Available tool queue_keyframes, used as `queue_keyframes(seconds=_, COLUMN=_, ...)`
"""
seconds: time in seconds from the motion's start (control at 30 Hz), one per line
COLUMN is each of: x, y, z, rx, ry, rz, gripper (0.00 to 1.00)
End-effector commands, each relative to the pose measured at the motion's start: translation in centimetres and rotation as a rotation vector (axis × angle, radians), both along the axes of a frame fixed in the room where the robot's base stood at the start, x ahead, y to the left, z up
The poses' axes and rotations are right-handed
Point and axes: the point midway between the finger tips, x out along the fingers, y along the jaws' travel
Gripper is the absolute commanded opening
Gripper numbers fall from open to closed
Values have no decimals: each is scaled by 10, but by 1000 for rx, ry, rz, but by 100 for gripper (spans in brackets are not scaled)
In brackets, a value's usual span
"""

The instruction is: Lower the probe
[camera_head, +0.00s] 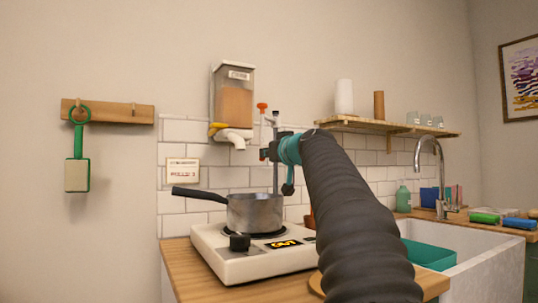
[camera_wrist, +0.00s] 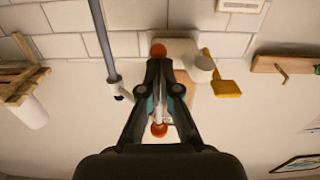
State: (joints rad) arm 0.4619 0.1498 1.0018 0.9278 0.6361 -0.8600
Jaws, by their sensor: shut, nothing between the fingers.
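The probe (camera_head: 262,120) is a thin upright piece with an orange-red cap, beside the metal stand rod (camera_head: 276,170) behind the pot. In the wrist view an orange-red cap (camera_wrist: 158,129) shows between my finger links, and another orange-red knob (camera_wrist: 158,50) lies just past the fingertips. My gripper (camera_wrist: 158,66) is shut with nothing held. In the head view my gripper (camera_head: 268,154) is near the stand, below the probe's cap and partly hidden by my arm. The grey pot (camera_head: 255,213) stands on the hotplate (camera_head: 215,245). The probe's lower end is not clear.
A dispenser (camera_head: 235,95) with a white spout and yellow lever hangs at the left of the stand. A wall shelf (camera_head: 390,126) holds cups and cylinders at right. A sink (camera_head: 490,265) with a tap (camera_head: 440,165) is at right. A green tool (camera_head: 77,160) hangs at far left.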

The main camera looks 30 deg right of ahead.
Motion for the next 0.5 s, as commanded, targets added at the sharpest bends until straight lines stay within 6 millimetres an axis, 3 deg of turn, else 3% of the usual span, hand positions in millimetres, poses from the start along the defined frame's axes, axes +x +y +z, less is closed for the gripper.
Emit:
queue_keyframes(seconds=0.03, x=1, y=0, z=-17, rx=1, ry=4, rz=1, gripper=0)
queue_keyframes(seconds=0.1, x=1, y=0, z=-27, rx=1, ry=4, rz=1, gripper=0)
queue_keyframes(seconds=0.5, x=2, y=0, z=-77, rx=2, ry=4, rz=2, gripper=0)
